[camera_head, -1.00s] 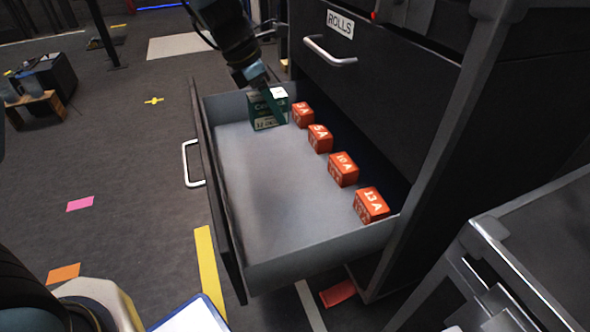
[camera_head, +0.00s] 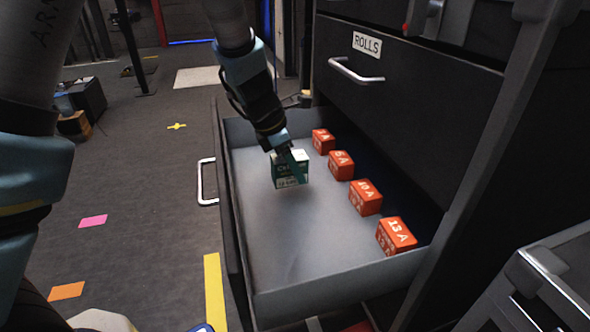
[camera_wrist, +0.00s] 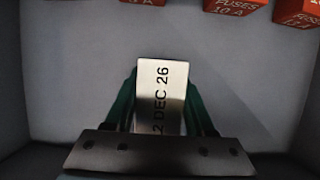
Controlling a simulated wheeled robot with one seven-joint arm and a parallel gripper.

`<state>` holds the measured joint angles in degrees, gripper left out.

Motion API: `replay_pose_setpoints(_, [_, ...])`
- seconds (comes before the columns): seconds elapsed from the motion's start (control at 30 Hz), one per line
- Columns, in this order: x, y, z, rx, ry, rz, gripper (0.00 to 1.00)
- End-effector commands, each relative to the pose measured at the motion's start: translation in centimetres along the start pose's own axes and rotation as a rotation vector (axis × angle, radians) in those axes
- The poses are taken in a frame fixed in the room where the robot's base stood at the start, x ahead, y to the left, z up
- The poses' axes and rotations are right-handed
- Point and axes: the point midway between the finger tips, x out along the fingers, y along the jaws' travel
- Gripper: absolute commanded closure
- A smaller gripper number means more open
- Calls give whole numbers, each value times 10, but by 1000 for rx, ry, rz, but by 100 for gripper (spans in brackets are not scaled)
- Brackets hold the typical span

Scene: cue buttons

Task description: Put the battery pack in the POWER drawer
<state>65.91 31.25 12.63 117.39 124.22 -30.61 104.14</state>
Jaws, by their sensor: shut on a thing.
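A small green and white box (camera_head: 290,170), which I take for the battery pack, is inside the open drawer (camera_head: 275,280). My gripper (camera_head: 287,156) is shut on it from above. In the wrist view the box (camera_wrist: 158,95) shows a pale face reading "2 DEC 26", between the two green fingers of my gripper (camera_wrist: 160,100). I cannot tell whether the box touches the drawer floor. The label on the open drawer's front is not visible.
Several orange fuse boxes (camera_head: 365,197) stand in a row along the drawer's right side. A shut drawer labelled ROLLS (camera_head: 367,43) is above. The drawer's front left floor is clear. A dark metal frame (camera_head: 545,270) stands at lower right.

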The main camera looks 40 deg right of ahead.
Motion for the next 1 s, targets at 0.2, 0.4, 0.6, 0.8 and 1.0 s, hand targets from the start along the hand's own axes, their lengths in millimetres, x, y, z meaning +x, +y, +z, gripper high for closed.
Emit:
replay_pose_setpoints(0.2, [4, 0, -2, 0, 0, 0, 100])
replay_pose_setpoints(0.4, [10, 0, -4, 1, 0, 0, 100])
replay_pose_setpoints(0.6, [11, 0, -4, 1, 1, -1, 42])
replay_pose_setpoints(0.8, [11, 0, -4, 1, 1, 0, 19])
replay_pose_setpoints(1.0, [11, 0, -4, 1, 0, 0, 15])
